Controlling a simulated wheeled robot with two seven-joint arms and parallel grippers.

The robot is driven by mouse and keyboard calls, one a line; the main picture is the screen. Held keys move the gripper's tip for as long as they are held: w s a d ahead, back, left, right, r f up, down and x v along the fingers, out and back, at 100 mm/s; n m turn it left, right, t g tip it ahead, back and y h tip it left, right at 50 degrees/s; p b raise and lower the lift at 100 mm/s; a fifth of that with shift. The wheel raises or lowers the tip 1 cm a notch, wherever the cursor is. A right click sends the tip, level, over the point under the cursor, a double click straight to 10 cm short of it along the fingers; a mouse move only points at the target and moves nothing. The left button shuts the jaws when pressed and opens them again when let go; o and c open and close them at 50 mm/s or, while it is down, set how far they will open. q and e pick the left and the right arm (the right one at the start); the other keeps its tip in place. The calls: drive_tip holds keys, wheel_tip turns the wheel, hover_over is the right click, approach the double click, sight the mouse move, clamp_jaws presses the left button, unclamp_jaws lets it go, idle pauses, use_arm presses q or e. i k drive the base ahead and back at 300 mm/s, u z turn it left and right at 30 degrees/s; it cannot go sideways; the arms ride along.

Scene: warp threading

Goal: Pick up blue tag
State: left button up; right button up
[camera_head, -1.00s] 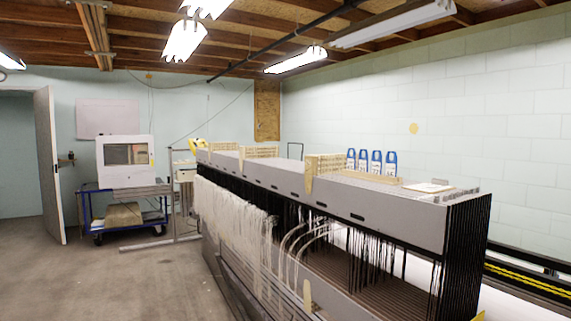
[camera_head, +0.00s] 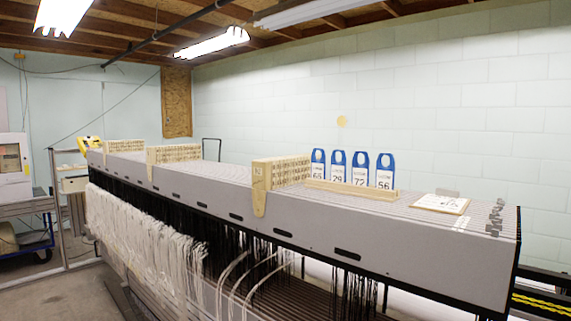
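Several blue tags with white number labels stand upright in a row in a wooden rack (camera_head: 350,188) on top of the long grey loom frame (camera_head: 400,252). From left to right they are the tag marked 65 (camera_head: 317,166), the tag marked 29 (camera_head: 337,167), the tag marked 72 (camera_head: 360,170) and the tag marked 56 (camera_head: 385,172). Neither of my grippers shows in the view.
A clipboard-like board with paper (camera_head: 440,204) and small metal pieces (camera_head: 496,217) lie to the right of the rack. A wooden block marked 123 (camera_head: 262,181) stands to its left. White yarn (camera_head: 140,235) hangs along the loom's front. Open floor lies at the lower left.

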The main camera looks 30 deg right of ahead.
sight(318, 167)
drive_tip(key=i, duration=2.4)
drive_tip(key=z, duration=3.4)
